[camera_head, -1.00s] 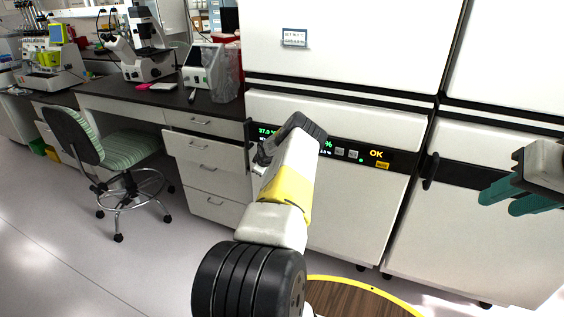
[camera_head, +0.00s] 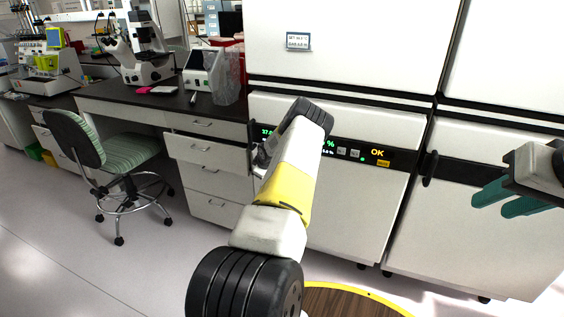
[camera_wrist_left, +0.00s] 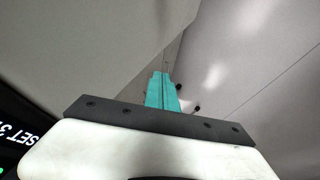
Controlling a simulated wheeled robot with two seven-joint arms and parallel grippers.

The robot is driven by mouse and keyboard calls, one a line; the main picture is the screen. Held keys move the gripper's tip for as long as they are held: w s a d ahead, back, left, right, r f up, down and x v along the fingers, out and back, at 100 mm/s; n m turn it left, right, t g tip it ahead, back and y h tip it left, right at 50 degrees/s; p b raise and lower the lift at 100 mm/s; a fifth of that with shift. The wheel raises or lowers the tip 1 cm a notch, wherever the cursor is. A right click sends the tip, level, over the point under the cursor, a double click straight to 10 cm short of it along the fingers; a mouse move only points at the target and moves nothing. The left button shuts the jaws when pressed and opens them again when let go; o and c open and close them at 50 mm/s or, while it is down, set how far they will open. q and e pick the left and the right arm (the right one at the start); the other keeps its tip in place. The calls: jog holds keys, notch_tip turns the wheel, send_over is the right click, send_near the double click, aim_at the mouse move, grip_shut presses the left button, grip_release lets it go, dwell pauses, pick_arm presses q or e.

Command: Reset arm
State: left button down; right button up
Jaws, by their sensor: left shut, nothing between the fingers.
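My left arm rises through the middle of the head view in front of the incubator, with a white and yellow forearm. Its gripper is mostly hidden behind the arm there. In the left wrist view, my left gripper (camera_wrist_left: 162,90) shows two teal fingers pressed together with nothing between them. My right gripper (camera_head: 490,204) is at the right edge of the head view, in front of the right-hand white cabinet. Its two teal fingers point left with a gap between them, and it holds nothing.
The white incubator (camera_head: 350,205) with a lit panel stands close behind my left arm. A lab bench with drawers (camera_head: 207,180), a microscope (camera_head: 147,55) and a striped chair (camera_head: 130,150) are at left. The floor (camera_head: 110,275) at front left is clear.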

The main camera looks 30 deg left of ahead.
pick_arm(q)
jog(key=s+d+r+n+t, duration=0.1)
jog(key=s+d+r+n, duration=0.25)
jog(key=r+n, duration=0.65)
jog(key=s+d+r+n+t, duration=0.1)
jog(key=s+d+r+n, duration=0.25)
jog(key=r+n, duration=0.7)
jog(key=s+d+r+n+t, duration=0.15)
jog(key=d+r+n, duration=0.45)
jog(key=r, duration=0.8)
jog(key=s+d+r+n+h, duration=0.2)
jog(key=s+d+n, duration=0.6)
jog(key=s, duration=0.3)
jog(key=s+d+r+n+g+h, duration=0.1)
jog(key=s+d+r+n+h, duration=0.2)
jog(key=s+d+n, duration=0.6)
jog(key=s+d+r+n+g+h, duration=0.1)
jog(key=s+d+r+n+h, duration=0.1)
jog(key=s+d+n, duration=0.7)
jog(key=s, duration=0.3)
jog(key=shift+s+d+r+h, duration=0.3)
jog(key=shift+d+r+h, duration=0.05)
jog(key=shift+d+h, duration=0.05)
